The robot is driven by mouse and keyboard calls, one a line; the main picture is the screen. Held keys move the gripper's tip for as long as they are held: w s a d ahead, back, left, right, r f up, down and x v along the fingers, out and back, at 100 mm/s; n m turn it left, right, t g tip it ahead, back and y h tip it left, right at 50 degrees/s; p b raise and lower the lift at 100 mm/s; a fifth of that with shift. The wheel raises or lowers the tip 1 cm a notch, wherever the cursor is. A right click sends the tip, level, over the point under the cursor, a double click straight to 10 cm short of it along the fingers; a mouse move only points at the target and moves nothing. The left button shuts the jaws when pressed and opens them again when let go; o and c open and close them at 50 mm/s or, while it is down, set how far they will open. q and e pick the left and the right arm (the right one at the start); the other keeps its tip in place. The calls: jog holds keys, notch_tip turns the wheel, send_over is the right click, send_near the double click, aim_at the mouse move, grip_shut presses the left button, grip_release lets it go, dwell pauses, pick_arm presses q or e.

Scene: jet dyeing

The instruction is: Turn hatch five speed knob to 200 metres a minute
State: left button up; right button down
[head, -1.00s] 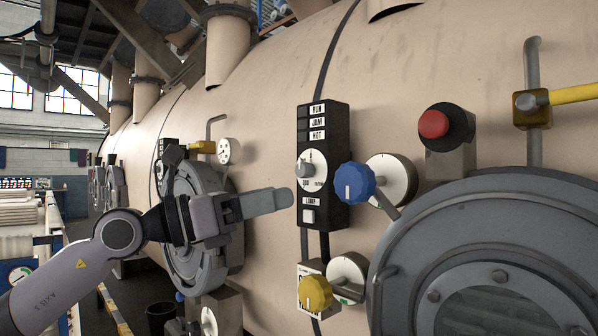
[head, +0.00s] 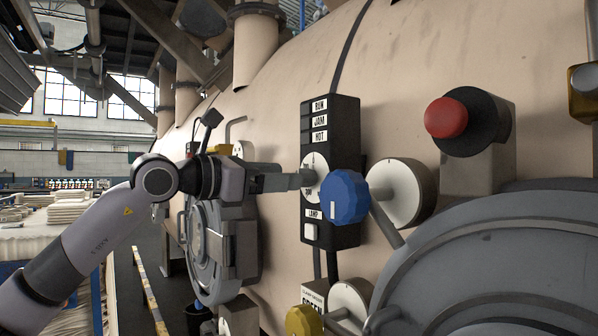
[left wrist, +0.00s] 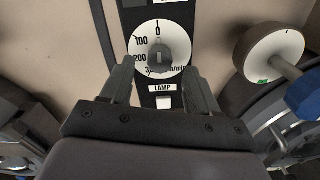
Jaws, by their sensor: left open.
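The speed knob (left wrist: 157,56) is a small grey knob in the middle of a white dial (left wrist: 143,36), marked 0 at the top, 100 and 200 down the left side. Where the knob points is too small to tell. In the head view the dial (head: 313,162) is on a black control box (head: 345,140), its knob mostly hidden by my fingers. My left gripper (left wrist: 160,76) is open, with its fingertips at the dial's lower left and lower right, the knob between and just beyond them. It also shows in the head view (head: 304,179). My right gripper is not in view.
A blue handle (head: 344,196) sticks out close to the right of the dial. A red button (head: 446,118) is further right, and a yellow knob (head: 303,321) is below. A lamp switch (left wrist: 164,102) sits under the dial. A round grey hatch (head: 490,270) fills the lower right.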

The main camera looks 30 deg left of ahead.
aim_at(306, 178)
pick_arm(q)
jog(key=shift+p+x, duration=0.45)
jog(key=shift+x, duration=1.55)
jog(key=c, duration=1)
jog(key=shift+c, duration=0.2)
jog(key=shift+f+n, duration=0.1)
jog(key=shift+n, duration=0.2)
jog(key=n+b, duration=0.1)
jog(key=n, duration=0.5)
jog(key=n+b, duration=0.1)
jog(key=n, duration=0.5)
jog(key=n+b, duration=0.1)
jog(key=n, duration=0.6)
jog(key=shift+w+a, duration=0.1)
jog(key=shift+a, duration=0.15)
